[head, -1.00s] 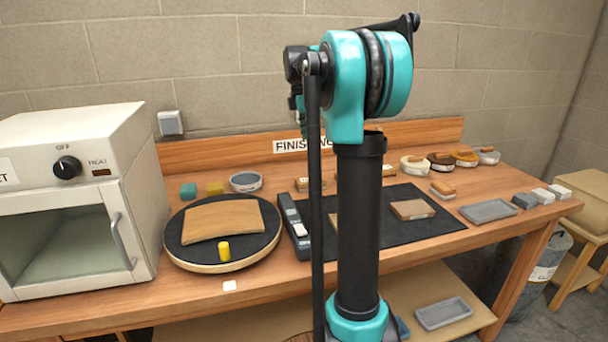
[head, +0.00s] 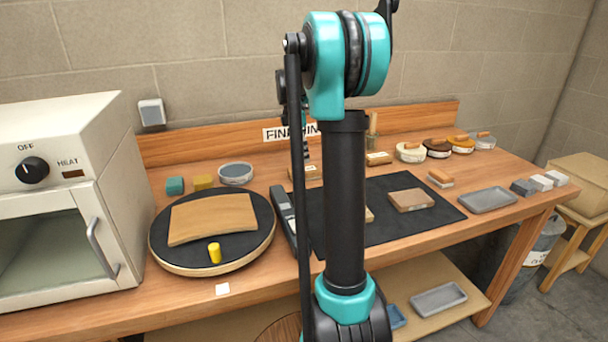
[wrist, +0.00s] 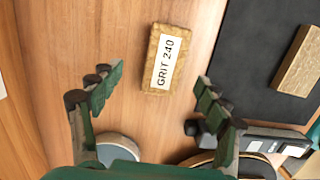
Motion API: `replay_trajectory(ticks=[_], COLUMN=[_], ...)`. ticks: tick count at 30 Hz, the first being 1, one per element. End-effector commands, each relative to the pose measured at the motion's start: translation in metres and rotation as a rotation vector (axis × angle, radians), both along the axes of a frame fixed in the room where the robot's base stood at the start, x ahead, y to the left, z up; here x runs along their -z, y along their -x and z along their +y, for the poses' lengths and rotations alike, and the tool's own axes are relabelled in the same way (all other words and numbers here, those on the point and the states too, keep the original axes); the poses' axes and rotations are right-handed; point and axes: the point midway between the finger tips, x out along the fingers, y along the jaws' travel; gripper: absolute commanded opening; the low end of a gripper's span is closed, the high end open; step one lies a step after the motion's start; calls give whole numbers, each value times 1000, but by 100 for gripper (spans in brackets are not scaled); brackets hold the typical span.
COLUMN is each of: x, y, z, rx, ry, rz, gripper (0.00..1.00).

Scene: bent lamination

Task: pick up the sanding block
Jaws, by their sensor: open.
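A brown, cork-like sanding block (wrist: 154,82) labelled GRIT 240 lies on the wooden bench, in the upper middle of the wrist view. My gripper (wrist: 160,77) is open and empty, with one finger on each side of the block in the picture and clear gaps to both. I cannot tell how far above the block the fingertips are. In the head view, what looks like this block (head: 308,173) sits behind the black mat, below the sign, partly hidden by my arm. My gripper is mostly hidden there behind my arm.
The black mat (head: 444,207) bears a wooden block (head: 410,199). A dark long device (head: 284,216) lies along its left edge. Another labelled block (head: 378,158) is right of my arm.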

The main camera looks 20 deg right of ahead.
Motion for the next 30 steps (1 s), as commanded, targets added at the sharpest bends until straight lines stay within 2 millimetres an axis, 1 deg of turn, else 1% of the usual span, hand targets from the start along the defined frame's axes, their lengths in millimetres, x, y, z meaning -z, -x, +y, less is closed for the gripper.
replay_trajectory(ticks=[1,7,12,16,20,26,30], x=[5,16,40,55,61,61,61], y=[0,2,8,8,8,8,8], z=[-1,-2,-3,-5,-6,-6,-6], rx=[0,0,-1,-1,-1,-1,-1], ry=[0,0,0,0,0,0,0], rz=[0,0,0,0,0,0,0], gripper=[76,76,76,76,76,76,58])
